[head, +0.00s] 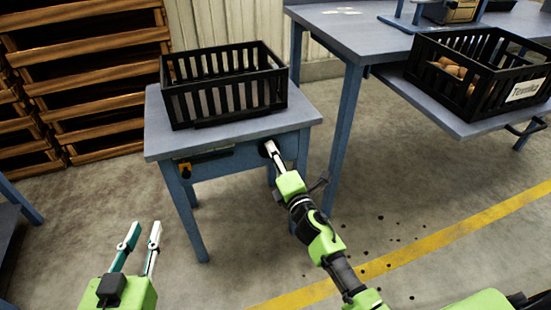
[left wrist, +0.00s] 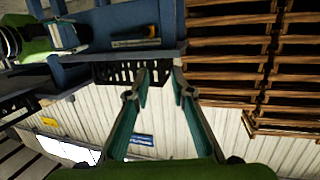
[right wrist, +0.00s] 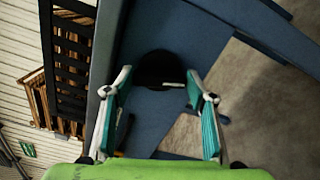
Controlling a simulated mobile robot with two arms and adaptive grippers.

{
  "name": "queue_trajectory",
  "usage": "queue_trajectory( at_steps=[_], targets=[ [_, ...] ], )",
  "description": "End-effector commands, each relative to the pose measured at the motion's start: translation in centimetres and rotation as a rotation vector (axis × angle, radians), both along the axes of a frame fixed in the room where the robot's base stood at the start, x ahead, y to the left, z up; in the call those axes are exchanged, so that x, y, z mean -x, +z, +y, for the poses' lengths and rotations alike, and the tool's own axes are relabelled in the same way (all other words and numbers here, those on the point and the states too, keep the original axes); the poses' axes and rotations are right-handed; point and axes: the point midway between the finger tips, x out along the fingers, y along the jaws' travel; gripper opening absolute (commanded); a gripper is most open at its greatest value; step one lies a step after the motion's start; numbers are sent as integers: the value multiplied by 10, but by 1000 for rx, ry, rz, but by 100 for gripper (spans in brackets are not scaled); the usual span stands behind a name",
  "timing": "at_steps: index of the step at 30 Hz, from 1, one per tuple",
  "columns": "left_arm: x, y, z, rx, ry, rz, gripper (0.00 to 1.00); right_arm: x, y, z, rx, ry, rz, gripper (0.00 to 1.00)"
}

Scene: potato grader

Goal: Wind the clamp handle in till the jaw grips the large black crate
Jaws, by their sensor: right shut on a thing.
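The large black crate (head: 222,103) stands upright on the small blue table (head: 165,140) in the head view. Its slatted side also shows in the right wrist view (right wrist: 72,60). The clamp handle shows as a dark round piece (right wrist: 160,70) on the table's blue front. My right gripper (head: 272,150) is at that front, shut on the handle; its fingers hide part of it in the head view. My left gripper (head: 145,231) is open and empty, low in front of the table at the left. I cannot make out the clamp jaw or whether it touches the crate.
A larger blue table (head: 350,35) stands at the right, with a black crate (head: 470,95) of potatoes on its lower shelf. Wooden pallets (head: 85,70) are stacked at the left. An orange-yellow piece (head: 185,169) sits on the small table's front. The floor before it is open.

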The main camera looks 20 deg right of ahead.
Motion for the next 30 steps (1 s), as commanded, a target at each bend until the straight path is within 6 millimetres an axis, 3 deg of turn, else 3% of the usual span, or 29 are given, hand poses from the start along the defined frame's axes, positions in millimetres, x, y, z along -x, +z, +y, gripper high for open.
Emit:
queue_trajectory(
  at_steps=[8, 18, 30],
  targets=[
    [2, -8, 2, -10, 3, 43, 22, 0, -1, -1, -267, -1, 11, 30],
    [18, -43, 11, -52, 14, 213, 22, 0, -3, 0, -550, -3, 21, 30],
    [36, -72, 19, -87, 24, 360, 22, 0, -5, -1, -724, -3, 27, 30]
  ],
)
